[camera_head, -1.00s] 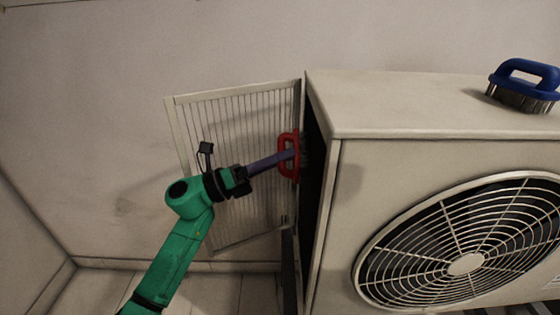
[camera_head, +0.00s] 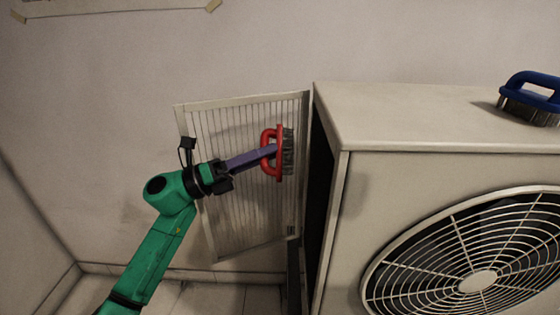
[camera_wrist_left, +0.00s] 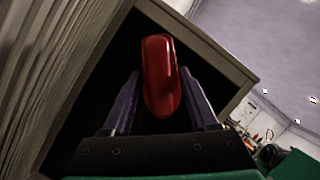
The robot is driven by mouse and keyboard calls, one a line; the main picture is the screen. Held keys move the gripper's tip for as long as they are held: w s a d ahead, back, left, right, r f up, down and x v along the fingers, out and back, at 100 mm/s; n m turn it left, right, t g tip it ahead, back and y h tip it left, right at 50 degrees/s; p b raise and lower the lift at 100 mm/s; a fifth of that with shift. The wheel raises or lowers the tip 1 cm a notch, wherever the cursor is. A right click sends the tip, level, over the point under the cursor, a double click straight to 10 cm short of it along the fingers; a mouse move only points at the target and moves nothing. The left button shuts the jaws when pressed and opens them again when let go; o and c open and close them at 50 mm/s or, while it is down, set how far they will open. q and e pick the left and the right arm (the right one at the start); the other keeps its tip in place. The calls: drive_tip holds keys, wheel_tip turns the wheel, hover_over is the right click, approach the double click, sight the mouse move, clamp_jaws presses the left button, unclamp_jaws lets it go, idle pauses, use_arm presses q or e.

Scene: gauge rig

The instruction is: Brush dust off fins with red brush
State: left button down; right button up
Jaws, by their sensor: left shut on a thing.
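A red brush (camera_head: 279,174) with grey bristles is held by its handle in my left gripper (camera_head: 270,152). The bristles face right, toward the dark open side of the beige unit (camera_head: 410,118), with a gap between. In the left wrist view the red handle (camera_wrist_left: 160,75) sits between the two purple fingers (camera_wrist_left: 160,100), and the dark opening (camera_wrist_left: 100,75) lies behind it. The fins inside the opening are too dark to make out, and I cannot see dust on them. My right gripper is not in view.
A slatted panel (camera_head: 232,222) stands open at the unit's left edge, behind my left arm. A blue brush (camera_head: 532,86) rests on top of the unit. A round fan grille (camera_head: 478,282) is on its front. Floor shows at lower left.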

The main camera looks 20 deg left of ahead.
use_arm(q)
drive_tip(key=shift+s+a, duration=0.15)
drive_tip(key=shift+a, duration=0.35)
drive_tip(key=shift+a, duration=0.1)
drive_tip(key=a, duration=0.1)
drive_tip(key=a+b, duration=0.1)
drive_tip(key=shift+s+a, duration=0.35)
drive_tip(key=shift+s, duration=0.05)
drive_tip(key=shift+r, duration=0.1)
idle(0.5)
